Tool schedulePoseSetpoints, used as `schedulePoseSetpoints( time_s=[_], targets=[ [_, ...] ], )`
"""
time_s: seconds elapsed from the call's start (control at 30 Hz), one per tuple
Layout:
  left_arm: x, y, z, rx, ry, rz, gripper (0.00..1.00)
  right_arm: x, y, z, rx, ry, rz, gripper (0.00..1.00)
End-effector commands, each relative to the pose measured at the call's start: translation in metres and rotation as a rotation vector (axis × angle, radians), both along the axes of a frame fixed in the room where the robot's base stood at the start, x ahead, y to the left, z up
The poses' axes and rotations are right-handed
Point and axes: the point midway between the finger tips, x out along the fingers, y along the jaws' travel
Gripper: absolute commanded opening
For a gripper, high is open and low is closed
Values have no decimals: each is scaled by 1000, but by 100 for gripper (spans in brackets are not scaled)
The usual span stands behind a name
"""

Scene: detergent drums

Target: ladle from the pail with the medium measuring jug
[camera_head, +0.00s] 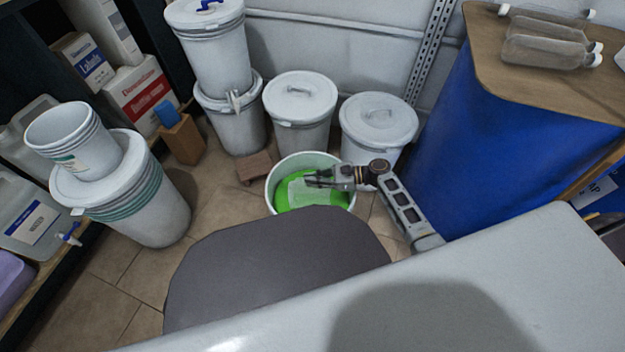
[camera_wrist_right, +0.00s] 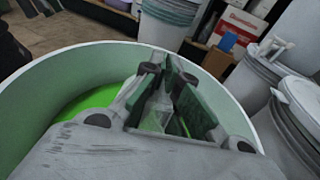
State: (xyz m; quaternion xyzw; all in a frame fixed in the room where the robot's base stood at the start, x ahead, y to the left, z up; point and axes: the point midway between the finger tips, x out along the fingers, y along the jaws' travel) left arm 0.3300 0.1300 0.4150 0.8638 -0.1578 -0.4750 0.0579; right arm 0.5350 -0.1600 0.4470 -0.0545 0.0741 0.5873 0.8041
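The pail (camera_head: 269,186) is open, pale and round, and stands on the tiled floor with bright green liquid (camera_head: 332,194) inside. In the right wrist view the pail's pale inner wall (camera_wrist_right: 45,80) curves around my gripper. My right gripper (camera_head: 314,178) reaches in over the pail's right rim. A pale see-through measuring jug (camera_head: 302,191) shows in the pail below the fingers, against the green. My right gripper's fingers (camera_wrist_right: 168,75) look closed on part of it; the exact contact is partly hidden. My left gripper is out of view.
Lidded white drums (camera_head: 300,97) and (camera_head: 378,122) stand behind the pail. A brick-like block (camera_head: 254,167) lies left of it. A blue drum (camera_head: 440,120) with a wooden top stands right. Stacked buckets (camera_head: 125,200) stand left. Floor between is clear.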

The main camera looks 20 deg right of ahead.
Motion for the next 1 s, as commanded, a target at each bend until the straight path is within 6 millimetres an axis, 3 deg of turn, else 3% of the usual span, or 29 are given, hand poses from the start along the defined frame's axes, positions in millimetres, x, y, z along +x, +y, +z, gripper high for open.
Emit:
schedulePoseSetpoints(
  time_s=[0.63, 1.0],
  targets=[
    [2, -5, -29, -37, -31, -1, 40, 0, 0, -21, 0, 1, 0, 0],
    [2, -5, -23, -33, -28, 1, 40, 4, 13, -26, -97, 31, 1, 0]
  ],
)
